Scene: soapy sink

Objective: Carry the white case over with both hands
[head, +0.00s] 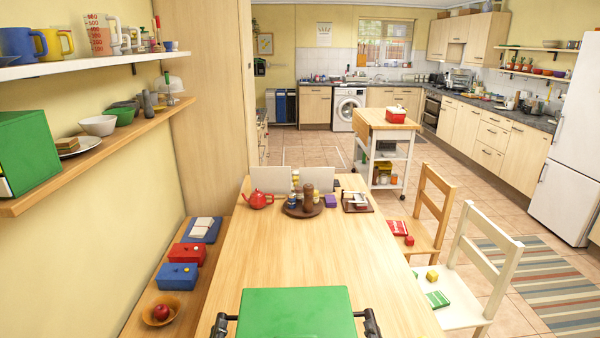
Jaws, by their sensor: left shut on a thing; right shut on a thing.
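A green case (296,313) is at the bottom middle of the head view, over the near end of the wooden table; its lower part is cut off by the picture edge. My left gripper (226,321) is shut at its left side and my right gripper (364,321) is shut at its right side. The case looks level. I cannot tell whether it touches the table. The case between my grippers shows green, not white.
A red teapot (259,199), a round brown tray (303,209) and two pale upright panels (318,178) stand at the table's far end. The table (310,255) is clear in the middle. Chairs (480,262) stand at right, a bench (197,277) at left.

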